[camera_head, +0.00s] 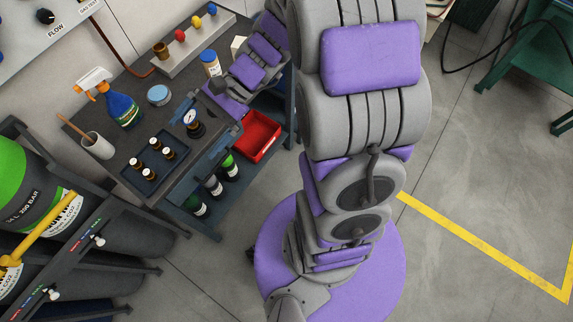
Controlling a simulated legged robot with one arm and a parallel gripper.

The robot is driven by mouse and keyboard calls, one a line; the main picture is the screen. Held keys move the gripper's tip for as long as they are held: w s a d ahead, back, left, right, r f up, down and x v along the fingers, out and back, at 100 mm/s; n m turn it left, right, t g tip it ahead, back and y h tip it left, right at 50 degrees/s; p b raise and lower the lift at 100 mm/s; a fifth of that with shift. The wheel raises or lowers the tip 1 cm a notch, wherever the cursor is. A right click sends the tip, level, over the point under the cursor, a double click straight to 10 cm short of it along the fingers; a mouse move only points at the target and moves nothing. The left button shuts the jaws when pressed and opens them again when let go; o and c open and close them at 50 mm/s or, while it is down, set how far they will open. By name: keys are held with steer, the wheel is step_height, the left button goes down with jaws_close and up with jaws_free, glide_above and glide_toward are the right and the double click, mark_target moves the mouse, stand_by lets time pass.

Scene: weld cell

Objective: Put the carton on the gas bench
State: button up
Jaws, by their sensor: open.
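The gas bench (118,85) is the dark bench at the left, with bottles and tools on it. My gripper (219,88) is at the end of my arm, over the bench's right part. It is open, and I see nothing held in it.
Gas cylinders (30,190) stand at left.

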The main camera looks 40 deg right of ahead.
steer(key=s+r+n+g+h, duration=0.1)
steer(key=s+n+g+h, duration=0.35)
steer(key=s, duration=0.75)
steer(key=s+d+r+n+t+h, duration=0.2)
steer(key=s+d+n+t+h, duration=0.1)
steer(key=s+d+n+h, duration=0.3)
steer(key=s+d+h, duration=0.1)
steer(key=d+h, duration=0.1)
steer(key=d, duration=0.1)
steer(key=shift+n+t, duration=0.35)
